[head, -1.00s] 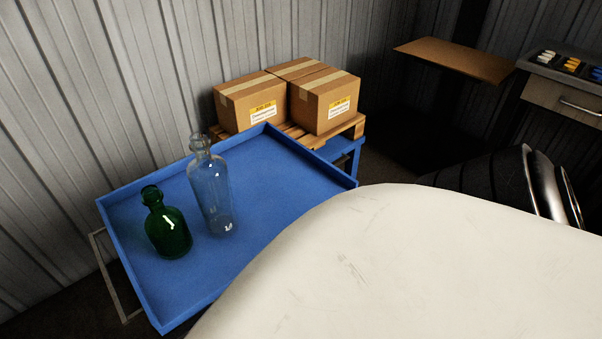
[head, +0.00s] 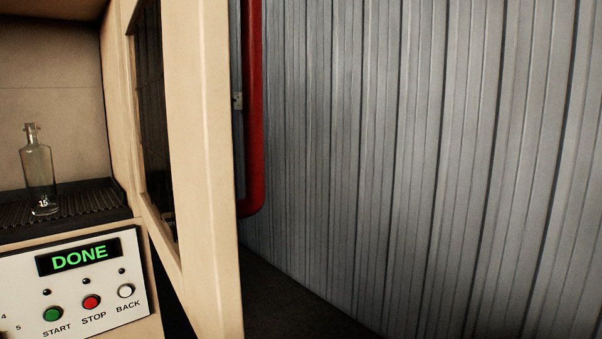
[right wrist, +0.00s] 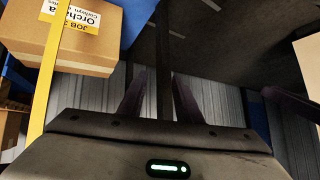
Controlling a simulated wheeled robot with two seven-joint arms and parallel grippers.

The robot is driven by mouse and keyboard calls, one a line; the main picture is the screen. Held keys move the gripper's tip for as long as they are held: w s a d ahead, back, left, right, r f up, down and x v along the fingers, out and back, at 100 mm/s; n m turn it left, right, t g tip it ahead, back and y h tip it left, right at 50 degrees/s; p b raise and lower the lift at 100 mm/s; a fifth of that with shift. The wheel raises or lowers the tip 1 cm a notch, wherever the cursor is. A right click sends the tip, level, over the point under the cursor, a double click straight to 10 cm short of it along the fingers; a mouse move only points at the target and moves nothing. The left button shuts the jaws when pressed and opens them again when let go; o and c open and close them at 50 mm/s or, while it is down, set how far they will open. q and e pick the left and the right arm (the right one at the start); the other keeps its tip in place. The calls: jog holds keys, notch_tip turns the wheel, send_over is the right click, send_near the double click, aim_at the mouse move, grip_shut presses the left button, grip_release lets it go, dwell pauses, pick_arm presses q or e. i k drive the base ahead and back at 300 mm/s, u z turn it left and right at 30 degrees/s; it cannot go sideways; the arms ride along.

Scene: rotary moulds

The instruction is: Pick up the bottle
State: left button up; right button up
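A clear glass bottle (head: 39,172) stands upright at the left of the head view, on a dark ribbed shelf (head: 85,203) inside a beige machine (head: 205,190). Neither gripper shows in the head view. In the right wrist view my right gripper (right wrist: 158,90) has its two fingers apart with nothing between them. It is away from the bottle, which does not show in that view.
The machine's control panel (head: 75,290) reads DONE and has START, STOP and BACK buttons. An open beige door (head: 200,120) stands right of the shelf. A red pipe (head: 254,120) runs down a corrugated wall (head: 420,150). A cardboard box (right wrist: 72,40) is near my right wrist.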

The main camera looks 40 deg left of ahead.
aim_at(36, 157)
jog(key=u, duration=2.75)
jog(key=k, duration=1.55)
jog(key=z, duration=0.2)
jog(key=i, duration=1.65)
